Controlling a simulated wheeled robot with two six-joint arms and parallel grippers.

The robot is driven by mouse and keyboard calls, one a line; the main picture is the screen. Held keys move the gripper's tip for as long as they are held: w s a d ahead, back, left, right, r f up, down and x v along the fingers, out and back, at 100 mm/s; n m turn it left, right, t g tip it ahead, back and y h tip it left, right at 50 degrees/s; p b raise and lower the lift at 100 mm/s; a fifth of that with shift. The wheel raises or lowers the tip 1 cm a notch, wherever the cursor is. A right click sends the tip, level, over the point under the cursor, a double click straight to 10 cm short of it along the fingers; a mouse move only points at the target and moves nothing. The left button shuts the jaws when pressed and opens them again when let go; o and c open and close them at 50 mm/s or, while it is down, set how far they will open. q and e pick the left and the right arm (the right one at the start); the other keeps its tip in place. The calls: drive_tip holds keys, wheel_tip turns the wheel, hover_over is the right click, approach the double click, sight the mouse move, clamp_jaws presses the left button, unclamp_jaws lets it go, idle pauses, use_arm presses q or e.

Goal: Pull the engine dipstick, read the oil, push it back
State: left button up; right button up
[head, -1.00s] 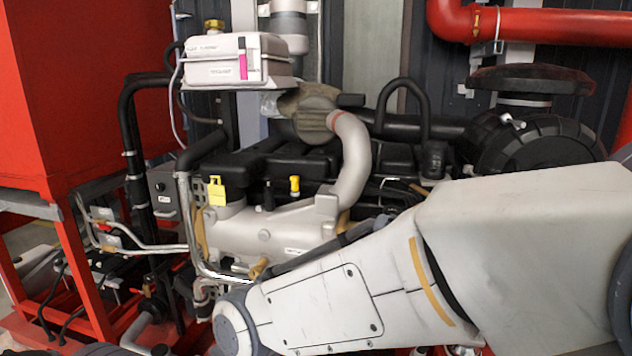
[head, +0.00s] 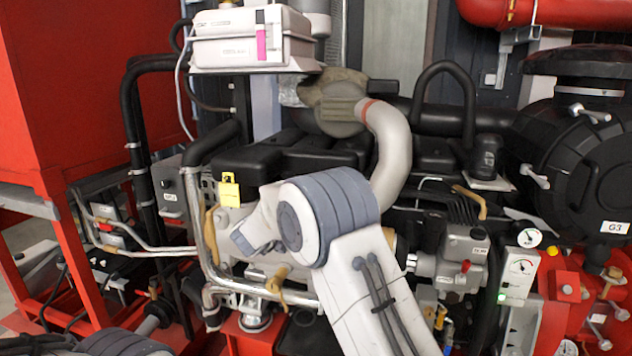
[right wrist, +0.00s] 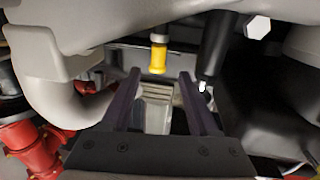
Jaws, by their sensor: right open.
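The yellow dipstick handle (right wrist: 158,54) shows in the right wrist view, between and just beyond the fingertips. My right gripper (right wrist: 160,73) is open, one dark finger on either side of the line to the handle, with nothing held. I cannot tell how much depth lies between the fingertips and the handle. In the head view my right arm covers the dipstick and most of the right gripper. The engine (head: 290,157) fills the middle of that view. My left gripper is not in view.
A thick pale elbow pipe (head: 396,150) rises close to my right arm; it also shows in the wrist view (right wrist: 62,98). A black part (right wrist: 214,52) stands beside the handle. A yellow tag (head: 229,189) and a metal pipe (head: 196,225) are at the left.

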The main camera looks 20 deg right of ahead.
drive_tip(key=p+x, duration=0.2)
drive_tip(key=x, duration=0.7)
drive_tip(key=shift+s+d, duration=0.1)
drive_tip(key=shift+d, duration=0.1)
clamp_jaws()
idle(1.0)
